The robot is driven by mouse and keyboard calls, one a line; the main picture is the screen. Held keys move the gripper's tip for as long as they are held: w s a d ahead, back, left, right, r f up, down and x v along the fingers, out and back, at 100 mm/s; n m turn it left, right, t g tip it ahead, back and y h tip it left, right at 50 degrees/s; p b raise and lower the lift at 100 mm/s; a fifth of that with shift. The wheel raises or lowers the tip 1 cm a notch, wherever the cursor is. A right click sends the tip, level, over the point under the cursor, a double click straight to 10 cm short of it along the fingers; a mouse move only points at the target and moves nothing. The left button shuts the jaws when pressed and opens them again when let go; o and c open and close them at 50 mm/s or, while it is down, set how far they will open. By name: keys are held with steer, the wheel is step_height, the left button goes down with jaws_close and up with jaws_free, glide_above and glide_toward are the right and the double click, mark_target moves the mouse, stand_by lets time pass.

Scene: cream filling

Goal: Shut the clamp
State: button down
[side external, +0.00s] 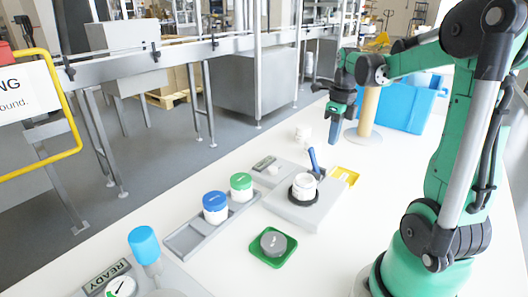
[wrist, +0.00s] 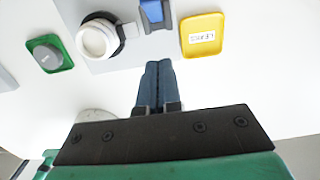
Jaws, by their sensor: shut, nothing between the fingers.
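The clamp is on a grey base plate (side external: 292,205), with a dark ring (side external: 293,194) around a white jar (side external: 304,187). A blue lever (side external: 313,161) stands up, slightly tilted, behind the jar. In the wrist view the jar (wrist: 96,39) sits in the dark ring (wrist: 126,30), and the blue lever (wrist: 152,12) is cut by the top edge. My gripper (side external: 335,138) hangs above the table beyond the clamp, apart from the lever. In the wrist view its blue fingers (wrist: 158,68) are together and empty, pointing towards the lever.
A yellow tray (side external: 348,176) lies beside the base plate. A green tray (side external: 284,254) holds a grey lid. A grey rack (side external: 188,239) holds jars with blue and green tops.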

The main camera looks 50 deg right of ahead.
steer(key=w+r, duration=0.6)
steer(key=r, duration=0.1)
steer(key=s+a+f+m+t, duration=0.1)
steer(key=a+f+m+t, duration=0.2)
steer(key=a+m, duration=0.8)
steer(key=s+a+f+m+t, duration=0.1)
steer(key=a+f+m+t, duration=0.2)
steer(key=a+m, duration=0.8)
steer(key=m, duration=1.4)
steer(key=shift+s+a+f+t, duration=0.25)
steer(key=shift+s+a+t, duration=0.05)
steer(key=shift+s+a, duration=0.1)
